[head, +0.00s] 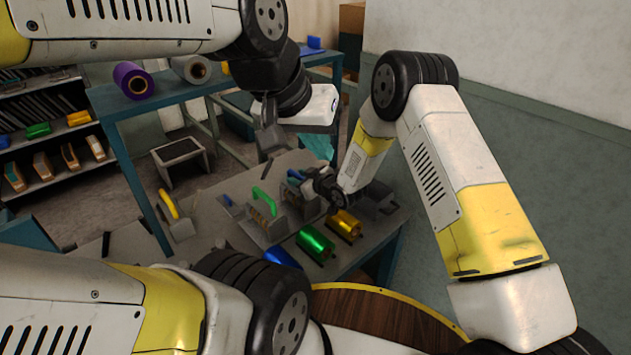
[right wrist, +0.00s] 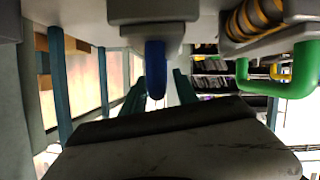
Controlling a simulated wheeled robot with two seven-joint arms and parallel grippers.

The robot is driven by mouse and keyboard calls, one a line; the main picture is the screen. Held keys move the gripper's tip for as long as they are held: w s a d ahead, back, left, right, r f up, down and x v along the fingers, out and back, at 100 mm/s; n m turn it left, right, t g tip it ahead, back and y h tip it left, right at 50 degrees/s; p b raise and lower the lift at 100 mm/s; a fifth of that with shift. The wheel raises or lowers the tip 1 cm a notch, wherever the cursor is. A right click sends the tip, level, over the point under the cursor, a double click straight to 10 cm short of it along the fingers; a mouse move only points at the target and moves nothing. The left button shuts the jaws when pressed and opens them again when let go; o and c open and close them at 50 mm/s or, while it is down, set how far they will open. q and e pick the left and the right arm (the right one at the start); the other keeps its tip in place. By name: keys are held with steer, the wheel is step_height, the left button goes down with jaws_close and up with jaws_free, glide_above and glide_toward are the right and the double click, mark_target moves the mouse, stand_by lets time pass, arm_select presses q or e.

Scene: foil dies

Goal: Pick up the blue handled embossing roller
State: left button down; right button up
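The blue handle (head: 295,174) of the embossing roller shows at the right part of the grey worktable in the head view; my right gripper partly hides the tool. In the right wrist view the blue handle (right wrist: 155,70) points down from a grey block, apart from the dark-edged gripper body below it. My right gripper (head: 312,182) is close to the right of the handle; its fingers are too small and dark to tell open from shut. My left gripper (head: 268,138) hangs above the back of the worktable, away from the tools, and its finger gap is not clear.
A green handled tool (head: 264,200) stands left of the blue one; its handle also shows in the right wrist view (right wrist: 290,88). A yellow handled tool (head: 168,205) is farther left. Green (head: 315,242) and gold (head: 345,224) foil rolls lie in front. A wall (head: 500,60) bounds the right.

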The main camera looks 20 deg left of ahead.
jaws_close()
stand_by(1.1)
steer(key=shift+w+r, duration=0.1)
steer(key=shift+r, duration=0.15)
